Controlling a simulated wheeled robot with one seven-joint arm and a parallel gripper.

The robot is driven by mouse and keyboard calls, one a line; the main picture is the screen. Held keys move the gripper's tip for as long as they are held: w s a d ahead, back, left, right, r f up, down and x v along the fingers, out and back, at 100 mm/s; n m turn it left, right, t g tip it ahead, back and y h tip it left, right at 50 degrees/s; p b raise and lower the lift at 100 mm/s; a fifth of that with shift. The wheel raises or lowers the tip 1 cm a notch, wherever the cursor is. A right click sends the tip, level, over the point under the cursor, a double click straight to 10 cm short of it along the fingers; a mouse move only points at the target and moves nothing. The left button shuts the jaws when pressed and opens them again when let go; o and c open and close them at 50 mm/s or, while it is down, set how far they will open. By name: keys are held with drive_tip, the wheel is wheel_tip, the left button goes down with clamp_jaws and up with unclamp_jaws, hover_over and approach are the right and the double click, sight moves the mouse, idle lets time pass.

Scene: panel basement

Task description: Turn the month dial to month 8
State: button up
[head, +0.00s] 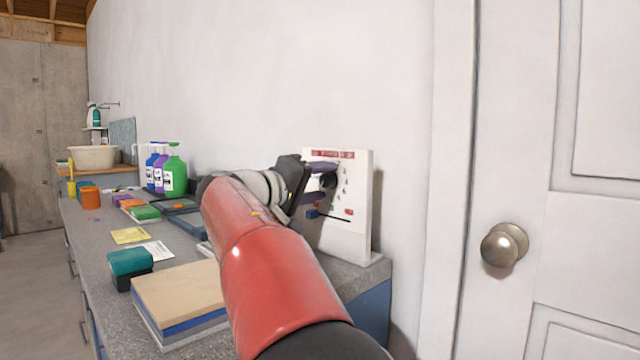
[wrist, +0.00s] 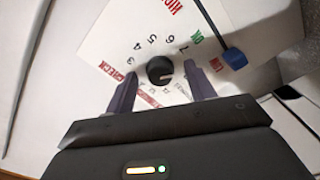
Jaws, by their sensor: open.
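The month dial (wrist: 160,70) is a round black knob on a white upright panel (head: 356,225). In the wrist view several printed numbers, 3 to 7 readable, curve around its far side. A small light mark shows on the knob's right side; which number it points to, I cannot tell. In the head view the dial (head: 328,181) is partly hidden by my gripper. My gripper (wrist: 163,80) is open, one purple-grey finger on each side of the dial, with gaps showing between fingers and knob. The lower numbers are partly hidden by the fingers.
A blue slider knob (wrist: 235,58) sits on the panel beside the dial. The panel stands on a grey counter (head: 75,235) against the wall. A door (head: 560,180) is right.

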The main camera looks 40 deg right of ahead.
drive_tip(key=a, duration=0.7)
drive_tip(key=shift+s+a+b, duration=0.15)
drive_tip(key=shift+s+b, duration=0.15)
drive_tip(key=shift+b, duration=0.1)
drive_tip(key=shift+s, duration=0.1)
